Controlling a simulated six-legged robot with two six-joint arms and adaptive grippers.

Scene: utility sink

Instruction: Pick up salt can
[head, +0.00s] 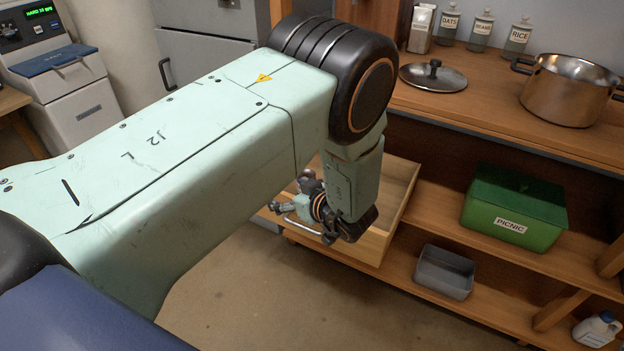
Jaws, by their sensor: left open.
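I cannot make out a salt can in the head view. My left arm crosses the picture from the left and bends down at its elbow. My left gripper (298,212) is small in the view, open, by the front of a pulled-out wooden drawer (400,187). The wrist partly covers the gripper, and I cannot tell whether it touches the drawer. The arm hides much of the drawer, including most of its inside. My right gripper is not in view.
The counter holds a pot (567,92), a lid (433,76), labelled jars (481,32) and a pale carton (421,30). Shelves below hold a green PICNIC box (514,208), a grey bin (444,272) and a white jug (597,330). Open floor (300,310) lies in front.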

